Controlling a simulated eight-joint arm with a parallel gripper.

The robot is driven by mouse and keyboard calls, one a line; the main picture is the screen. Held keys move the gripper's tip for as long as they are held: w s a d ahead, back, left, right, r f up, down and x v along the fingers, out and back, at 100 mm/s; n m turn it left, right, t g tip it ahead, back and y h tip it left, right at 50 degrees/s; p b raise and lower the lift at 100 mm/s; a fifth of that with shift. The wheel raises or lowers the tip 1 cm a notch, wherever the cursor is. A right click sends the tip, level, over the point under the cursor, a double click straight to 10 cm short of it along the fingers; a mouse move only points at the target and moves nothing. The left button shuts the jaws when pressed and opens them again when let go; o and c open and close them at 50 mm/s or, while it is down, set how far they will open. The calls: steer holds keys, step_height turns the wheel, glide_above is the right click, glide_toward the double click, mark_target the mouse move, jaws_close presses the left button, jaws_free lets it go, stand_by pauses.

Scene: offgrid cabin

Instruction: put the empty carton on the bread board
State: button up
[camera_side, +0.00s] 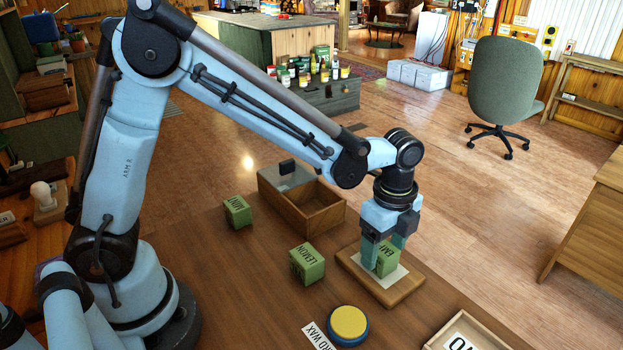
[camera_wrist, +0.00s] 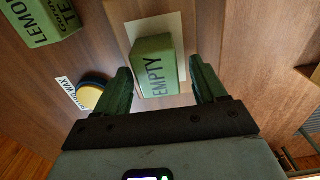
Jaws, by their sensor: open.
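The empty carton (camera_side: 387,259), a green box lettered EMPTY, appears to stand on the pale sheet on top of the bread board (camera_side: 404,291). It also shows in the wrist view (camera_wrist: 156,66), with its lettering facing the camera. My gripper (camera_side: 385,256) is down at the carton, with one finger on each side of it. In the wrist view the fingers of my gripper (camera_wrist: 160,84) are spread wider than the carton, with gaps on both sides. The fingers partly hide the carton in the side view.
A green lemon carton (camera_side: 307,264) and a mint carton (camera_side: 237,212) stand left of the board. A yellow-topped tin (camera_side: 348,324) with a wax label is in front. A shallow tray (camera_side: 490,335) sits at lower right.

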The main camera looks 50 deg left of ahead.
mark_target(384, 248)
steer(key=shift+r, duration=0.1)
step_height(384, 248, up, 12)
steer(key=f, duration=0.1)
steer(key=s+a+f+n+t, duration=0.1)
steer(key=s+a+n+t, duration=0.6)
steer(key=n, duration=1.1)
steer(key=s+a, duration=0.3)
steer(key=a, duration=0.2)
steer(key=shift+a+f, duration=0.2)
steer(key=shift+f, duration=0.05)
